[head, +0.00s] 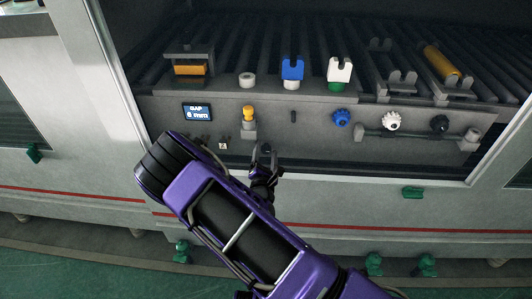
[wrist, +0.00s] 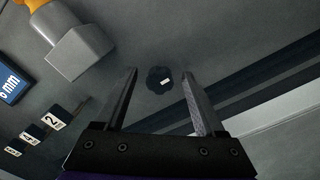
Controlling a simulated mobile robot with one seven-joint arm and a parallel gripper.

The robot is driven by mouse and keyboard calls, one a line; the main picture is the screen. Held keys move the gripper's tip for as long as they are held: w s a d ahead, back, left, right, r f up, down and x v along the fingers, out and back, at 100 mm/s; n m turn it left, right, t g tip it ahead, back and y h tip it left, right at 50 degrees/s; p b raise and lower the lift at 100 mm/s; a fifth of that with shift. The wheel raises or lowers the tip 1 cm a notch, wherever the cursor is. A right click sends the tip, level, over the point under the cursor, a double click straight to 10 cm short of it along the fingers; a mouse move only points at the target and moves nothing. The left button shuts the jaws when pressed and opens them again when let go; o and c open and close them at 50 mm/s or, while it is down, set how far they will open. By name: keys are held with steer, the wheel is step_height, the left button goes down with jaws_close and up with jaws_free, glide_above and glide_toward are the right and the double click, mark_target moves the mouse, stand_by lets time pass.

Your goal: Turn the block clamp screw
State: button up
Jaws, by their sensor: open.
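A small dark knob (wrist: 160,80) with a white mark on its face is on the grey panel in the wrist view. It lies between my two fingers as seen there, near the tips, and I cannot tell its depth against them. It may be the block clamp screw; no label names it. My gripper (wrist: 158,88) is open with nothing held. In the head view my gripper (head: 265,156) is at the lower edge of the panel, right of the grey block with a yellow top (head: 249,130). The knob cannot be made out clearly there.
A display reading "6 mm" (head: 197,112) is left of the block, with small numbered controls (wrist: 38,130) below it. Blue (head: 341,118), white (head: 391,121) and black (head: 439,123) knobs are to the right. Coloured holders stand on the ledge above, before the rollers.

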steer(key=shift+c, duration=0.4)
jaws_close()
steer(key=n+p, duration=0.2)
steer(key=n, duration=0.1)
steer(key=shift+r+n+p, duration=0.15)
steer(key=shift+n+p, duration=0.15)
steer(key=shift+n, duration=0.1)
steer(key=n+p, duration=0.2)
steer(key=n, duration=0.3)
steer(key=shift+a+n, duration=0.1)
steer(key=shift+n, duration=0.2)
steer(key=n+p, duration=0.1)
steer(key=n, duration=0.3)
steer(key=shift+p, duration=0.35)
steer(key=shift+f+n+p, duration=0.2)
steer(key=shift+n+p, duration=0.2)
steer(key=shift+n, duration=1.9)
